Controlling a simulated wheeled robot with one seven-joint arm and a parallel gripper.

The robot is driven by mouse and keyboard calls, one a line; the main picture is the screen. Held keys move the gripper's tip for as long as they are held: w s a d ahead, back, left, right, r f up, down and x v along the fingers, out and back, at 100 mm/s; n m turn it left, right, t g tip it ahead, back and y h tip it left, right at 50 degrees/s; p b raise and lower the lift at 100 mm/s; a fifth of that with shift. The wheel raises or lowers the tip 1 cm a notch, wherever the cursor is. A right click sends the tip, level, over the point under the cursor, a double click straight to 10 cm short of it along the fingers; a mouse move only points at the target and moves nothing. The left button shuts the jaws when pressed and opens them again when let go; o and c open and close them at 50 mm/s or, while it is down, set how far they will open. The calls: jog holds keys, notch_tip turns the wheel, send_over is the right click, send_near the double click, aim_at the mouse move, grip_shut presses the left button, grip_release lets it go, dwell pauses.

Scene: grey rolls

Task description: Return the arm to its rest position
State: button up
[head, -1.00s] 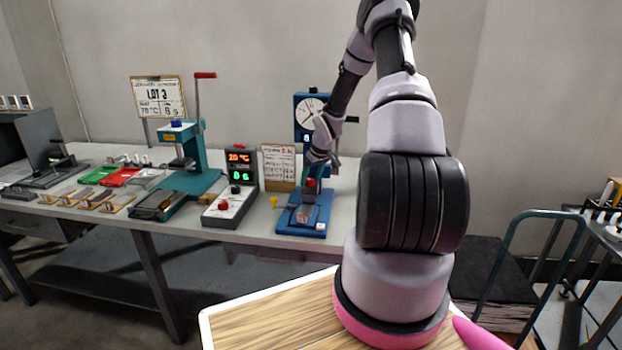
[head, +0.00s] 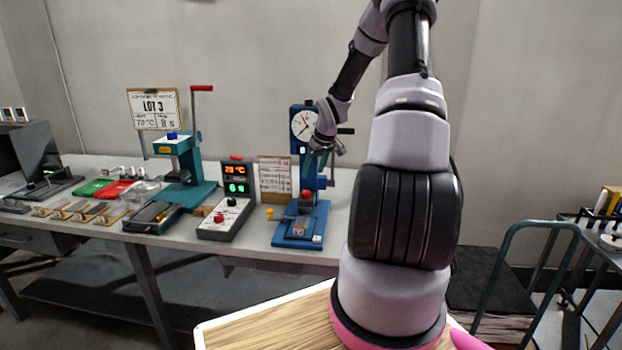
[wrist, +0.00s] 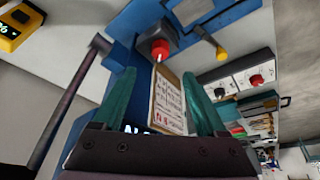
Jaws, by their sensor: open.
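My gripper (head: 328,153) is in front of the blue press (head: 304,180), beside its round dial (head: 304,125) and above its base. In the wrist view, the two teal fingers of my gripper (wrist: 162,92) stand apart with nothing held between them. A red knob (wrist: 160,49) of the press and a paper notice (wrist: 169,100) show beyond the fingers. My arm reaches up and bends down toward the bench, clear of the bench top.
A blue-green cart handle (head: 510,245) stands at right. The wall space above is free.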

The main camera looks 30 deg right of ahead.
jog(key=shift+s+r, duration=0.1)
jog(key=shift+r, duration=0.15)
dwell(0.3)
jog(key=s+a+r+m+h, duration=0.1)
jog(key=s+a+r, duration=0.25)
jog(key=r, duration=0.35)
jog(key=s+a+r+m, duration=0.1)
jog(key=s+a+r, duration=0.2)
jog(key=s+r, duration=0.3)
jog(key=s+a+r+m+h, duration=0.1)
jog(key=s+a+r, duration=0.2)
jog(key=r, duration=0.5)
jog(key=s+a+r+m+t+y, duration=0.1)
jog(key=s+a+r, duration=0.2)
jog(key=s, duration=0.3)
jog(key=s+a+r+m+t+y, duration=0.1)
jog(key=s+a+r, duration=0.2)
jog(key=s, duration=0.4)
jog(key=s+a+r+m+y, duration=0.1)
jog(key=s+a+r, duration=0.2)
jog(key=s, duration=0.4)
jog(key=shift+a+r+m+t, duration=0.25)
jog(key=shift+a+m+t, duration=0.05)
jog(key=shift+a+t, duration=0.1)
